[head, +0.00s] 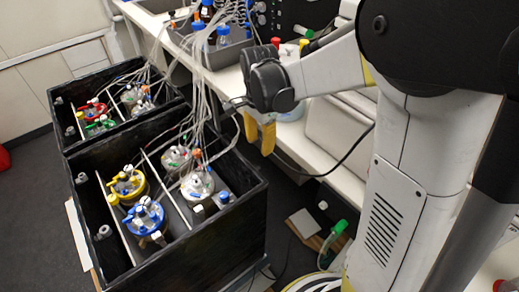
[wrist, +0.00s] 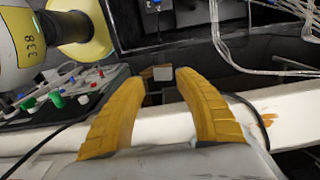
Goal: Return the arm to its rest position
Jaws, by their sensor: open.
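My gripper (head: 261,150) hangs at the end of my arm in the head view, to the right of the near black shaker box and in front of the white bench. Its yellow fingers point down. In the wrist view my gripper (wrist: 160,75) shows both yellow fingers spread apart with nothing between them. My arm is bent, with its white links filling the right of the head view.
The near black shaker box (head: 253,212) holds several vessels with coloured caps, and a second black box (head: 60,138) stands behind it. Tubes (head: 203,110) run from the boxes to the bench (head: 228,78).

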